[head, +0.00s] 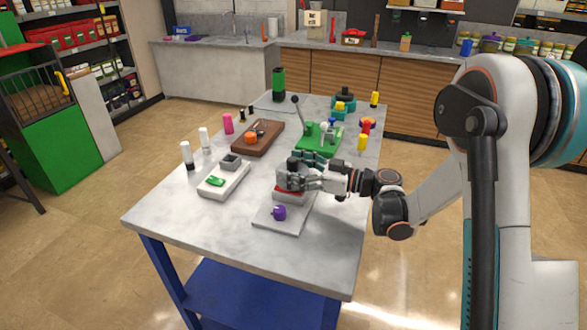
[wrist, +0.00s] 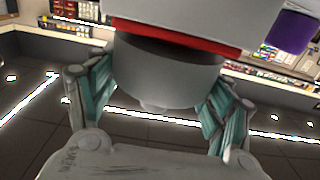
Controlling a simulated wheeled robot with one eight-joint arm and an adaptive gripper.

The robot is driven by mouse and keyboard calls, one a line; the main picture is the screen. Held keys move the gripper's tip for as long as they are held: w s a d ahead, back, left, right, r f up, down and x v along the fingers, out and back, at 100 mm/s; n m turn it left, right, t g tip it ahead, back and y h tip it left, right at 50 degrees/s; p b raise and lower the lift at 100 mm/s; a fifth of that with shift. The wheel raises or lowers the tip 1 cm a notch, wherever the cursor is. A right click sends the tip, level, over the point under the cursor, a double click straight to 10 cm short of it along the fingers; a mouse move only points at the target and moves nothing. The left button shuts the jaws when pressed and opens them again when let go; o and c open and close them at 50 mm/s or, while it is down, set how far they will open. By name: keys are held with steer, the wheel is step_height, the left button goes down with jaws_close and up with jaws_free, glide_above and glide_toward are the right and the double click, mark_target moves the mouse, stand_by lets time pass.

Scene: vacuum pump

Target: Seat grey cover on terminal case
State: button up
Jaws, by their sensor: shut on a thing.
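My gripper (head: 299,178) reaches in from the right over the near part of the table. In the wrist view, which looks upside down, its teal fingers (wrist: 160,98) are shut on a rounded grey cover (wrist: 168,82). Next to the cover is a red band (wrist: 180,35) on a larger grey body, which I take to be the terminal case (wrist: 190,12). A dark strip lies between cover and band; I cannot tell whether they touch. In the head view, the red band (head: 289,189) shows just below my gripper, on the grey case (head: 288,197). The fingers hide most of the cover.
A purple knob (head: 279,213) stands on the grey plate (head: 266,222) in front. A brown board (head: 245,145) and a green board (head: 312,145) lie behind. The front left table corner is clear.

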steer(key=shift+f+b, duration=0.25)
steer(key=shift+b, duration=0.05)
stand_by(0.4)
steer(key=o, duration=1.2)
steer(key=shift+r, duration=0.1)
steer(key=shift+r+p, duration=2.65)
steer(key=shift+r, duration=1.8)
